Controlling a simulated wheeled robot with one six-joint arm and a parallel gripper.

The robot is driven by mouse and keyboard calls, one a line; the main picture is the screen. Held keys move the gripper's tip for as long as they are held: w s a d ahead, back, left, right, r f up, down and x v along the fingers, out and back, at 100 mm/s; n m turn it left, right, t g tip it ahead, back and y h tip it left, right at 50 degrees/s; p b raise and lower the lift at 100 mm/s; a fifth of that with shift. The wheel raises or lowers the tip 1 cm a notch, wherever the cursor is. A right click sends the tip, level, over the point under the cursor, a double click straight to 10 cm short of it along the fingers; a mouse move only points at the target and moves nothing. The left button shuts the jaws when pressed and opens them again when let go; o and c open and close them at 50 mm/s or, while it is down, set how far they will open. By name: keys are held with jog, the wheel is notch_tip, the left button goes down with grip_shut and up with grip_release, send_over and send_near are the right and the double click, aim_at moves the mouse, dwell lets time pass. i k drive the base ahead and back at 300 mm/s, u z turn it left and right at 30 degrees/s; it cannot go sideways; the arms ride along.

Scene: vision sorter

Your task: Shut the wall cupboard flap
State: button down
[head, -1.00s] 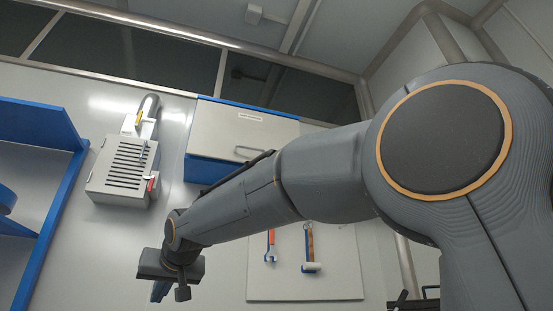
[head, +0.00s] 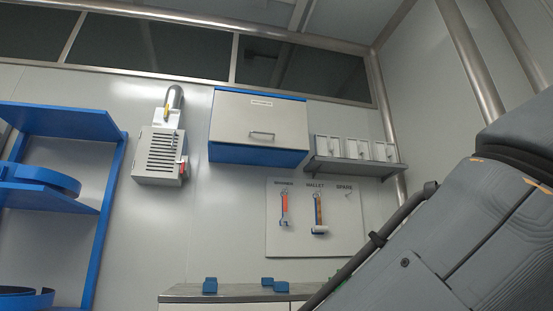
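The wall cupboard (head: 258,156) is a blue box high on the back wall, near the middle of the head view. Its pale grey flap (head: 255,112) hangs down over the front and looks closed, or very nearly so. I cannot tell whether a small gap is left at its lower edge. The bar handle (head: 262,134) is on the lower part of the flap, and nothing touches it. My arm crosses the lower right, well away from the cupboard. My gripper is out of view.
A slotted grey wall box (head: 158,155) with a pipe is left of the cupboard. Blue shelves (head: 60,119) stand at the far left. A shelf with white bins (head: 355,168) and a tool board (head: 300,245) are right and below. A counter (head: 185,292) holds blue pieces.

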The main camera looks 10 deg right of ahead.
aim_at(237, 119)
jog(key=z, duration=1.1)
jog(key=i, duration=1.35)
jog(key=u, duration=0.65)
